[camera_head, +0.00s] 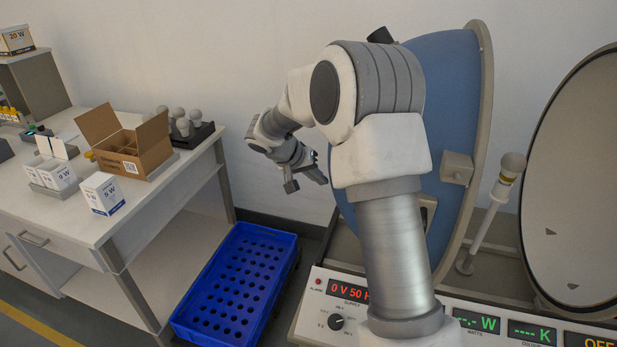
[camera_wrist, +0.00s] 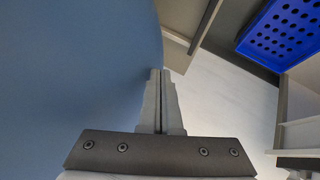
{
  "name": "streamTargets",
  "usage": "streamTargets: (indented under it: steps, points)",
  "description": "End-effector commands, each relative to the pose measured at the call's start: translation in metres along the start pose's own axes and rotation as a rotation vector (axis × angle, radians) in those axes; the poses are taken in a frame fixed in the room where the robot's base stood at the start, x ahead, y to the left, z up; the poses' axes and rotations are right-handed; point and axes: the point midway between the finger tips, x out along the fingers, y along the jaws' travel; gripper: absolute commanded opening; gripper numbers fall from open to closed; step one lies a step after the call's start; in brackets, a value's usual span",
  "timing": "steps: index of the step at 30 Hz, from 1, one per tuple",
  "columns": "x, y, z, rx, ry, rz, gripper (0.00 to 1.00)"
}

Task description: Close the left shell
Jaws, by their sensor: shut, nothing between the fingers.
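The left shell (camera_head: 448,95) stands open and upright on the bench unit, its blue curved outside toward the left and its beige rim on the right. My arm hides part of it. A beige block sits at its rim. In the wrist view the blue surface (camera_wrist: 70,80) fills the left side, close to the fingers. My gripper (camera_head: 312,175) is just left of the shell's blue outside. The fingers (camera_wrist: 160,75) are shut together and empty. Whether they touch the shell cannot be told.
A bulb on a post (camera_head: 511,168) stands between the left shell and the right shell (camera_head: 585,190). The control panel (camera_head: 470,322) runs along the front. A blue crate (camera_head: 240,285) stands lower left, beside a table (camera_head: 150,210) with boxes and bulbs.

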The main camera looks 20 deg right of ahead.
Motion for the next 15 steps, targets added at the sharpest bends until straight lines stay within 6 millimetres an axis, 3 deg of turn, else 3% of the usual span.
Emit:
streamTargets:
  steps: [15]
  points:
    - [0.0041, 0.0079, 0.0023, 0.001, 0.0, 0.002, 0.0]
